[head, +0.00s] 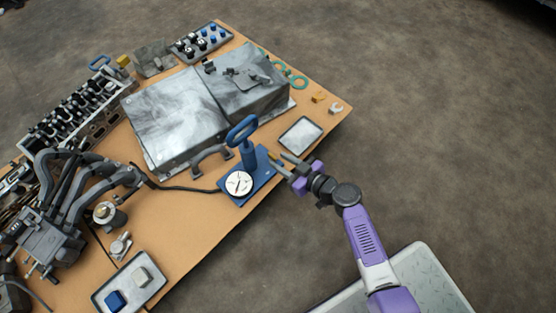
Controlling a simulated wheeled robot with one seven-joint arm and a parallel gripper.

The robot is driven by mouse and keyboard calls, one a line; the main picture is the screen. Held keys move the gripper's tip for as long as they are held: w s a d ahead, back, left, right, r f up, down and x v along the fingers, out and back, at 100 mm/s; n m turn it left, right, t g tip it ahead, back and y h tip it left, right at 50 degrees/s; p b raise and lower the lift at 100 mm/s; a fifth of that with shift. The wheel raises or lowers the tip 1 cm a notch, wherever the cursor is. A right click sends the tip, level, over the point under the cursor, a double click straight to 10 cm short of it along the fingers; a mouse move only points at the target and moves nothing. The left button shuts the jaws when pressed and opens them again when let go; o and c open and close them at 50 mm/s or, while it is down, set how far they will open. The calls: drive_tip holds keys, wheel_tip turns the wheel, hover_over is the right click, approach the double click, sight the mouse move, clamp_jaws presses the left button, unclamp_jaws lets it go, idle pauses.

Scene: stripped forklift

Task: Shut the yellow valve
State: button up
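A small yellow piece (273,157), which looks like the yellow valve, shows at the right side of a blue pump (248,156) with a loop handle. The pump stands upright on a blue base with a round white gauge (239,184). My gripper (280,161) comes in from the right, with its two grey fingers apart and pointing at the yellow piece. The fingertips are very close to it; I cannot tell whether they touch it or stand around it. The yellow piece is small and partly hidden, so its angle is unclear.
A grey tray (300,136) lies just behind my gripper. Large metal boxes (175,118) stand behind the pump. A black hose (185,189) runs left from the pump. The orange table's (180,235) edge passes under my gripper; open floor lies to the right.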

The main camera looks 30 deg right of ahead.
sight(272, 157)
drive_tip(key=shift+x, duration=1.05)
clamp_jaws()
